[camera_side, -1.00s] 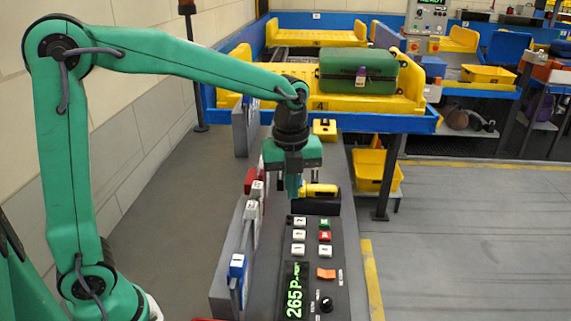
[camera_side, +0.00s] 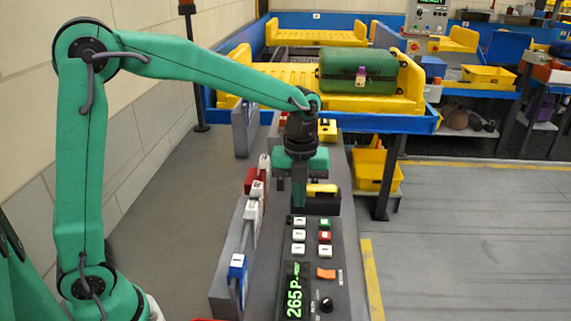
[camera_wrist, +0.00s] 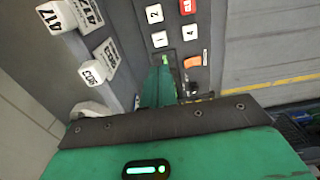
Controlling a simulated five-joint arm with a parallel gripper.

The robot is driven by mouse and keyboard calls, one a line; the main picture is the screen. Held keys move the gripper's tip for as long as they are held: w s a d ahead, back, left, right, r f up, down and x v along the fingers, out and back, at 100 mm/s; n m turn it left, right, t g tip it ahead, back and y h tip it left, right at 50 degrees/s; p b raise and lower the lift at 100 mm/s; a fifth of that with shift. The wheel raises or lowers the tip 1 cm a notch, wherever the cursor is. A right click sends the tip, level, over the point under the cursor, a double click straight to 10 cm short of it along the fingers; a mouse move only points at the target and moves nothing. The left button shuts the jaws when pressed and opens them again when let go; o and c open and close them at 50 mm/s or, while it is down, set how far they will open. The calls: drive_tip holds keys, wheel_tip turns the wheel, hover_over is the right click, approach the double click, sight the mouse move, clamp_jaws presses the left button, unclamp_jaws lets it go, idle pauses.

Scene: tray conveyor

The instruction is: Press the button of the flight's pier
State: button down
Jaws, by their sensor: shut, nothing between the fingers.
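The control panel (camera_side: 310,260) is dark, with white buttons in its left column, such as the nearest one (camera_side: 298,250), a green button (camera_side: 325,223) and a red button (camera_side: 325,236). Its display (camera_side: 295,290) shows green text that starts "265P"; the rest is too small to read. In the wrist view, white buttons marked 2 (camera_wrist: 154,13), 1 (camera_wrist: 160,39) and 4 (camera_wrist: 190,32) show beyond the fingers. My gripper (camera_side: 300,203) is shut, empty and pointing down just behind the white buttons. The wrist view shows its fingers (camera_wrist: 162,82) too. Contact with the panel cannot be told.
A yellow scanner-like tool (camera_side: 322,189) lies right beside my fingers. White and red tags (camera_side: 252,208) stand along the left rail. A green suitcase (camera_side: 358,72) rests on a yellow tray (camera_side: 300,77) behind. An orange switch (camera_side: 326,274) and a black knob (camera_side: 326,305) are nearer.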

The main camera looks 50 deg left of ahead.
sight(297, 249)
wheel_tip(297, 249, down, 13)
idle(0.6)
drive_tip(key=shift+f, duration=0.1)
drive_tip(key=shift+s+f, duration=0.1)
drive_tip(key=shift+f, duration=0.9)
wheel_tip(297, 249, up, 15)
drive_tip(key=shift+w+f, duration=0.15)
drive_tip(key=shift+w, duration=0.1)
idle(0.3)
idle(0.7)
